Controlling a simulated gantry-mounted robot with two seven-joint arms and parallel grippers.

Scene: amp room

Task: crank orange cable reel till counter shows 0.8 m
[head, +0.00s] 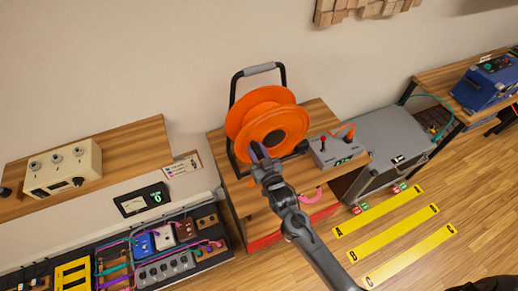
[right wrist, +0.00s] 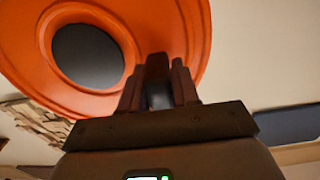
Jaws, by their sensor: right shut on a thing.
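The orange cable reel (head: 268,122) stands in a black frame with a grey top handle on a wooden table; its orange flange and dark hub also fill the upper left of the right wrist view (right wrist: 178,35). My right gripper (head: 259,155) is at the lower left of the reel's front face. Its fingers (right wrist: 158,88) are shut on a dark piece, seemingly the crank handle (right wrist: 157,66), mostly hidden by the fingers. A grey box with a small green display (head: 342,161) sits right of the reel; its digits are too small to read. My left gripper is not in view.
The grey box carries a red-topped lever (head: 323,141) and an orange part. A cream control unit (head: 64,170) and a pedalboard (head: 165,245) lie to the left. A grey case (head: 385,145) stands right. Yellow strips (head: 400,210) mark the floor.

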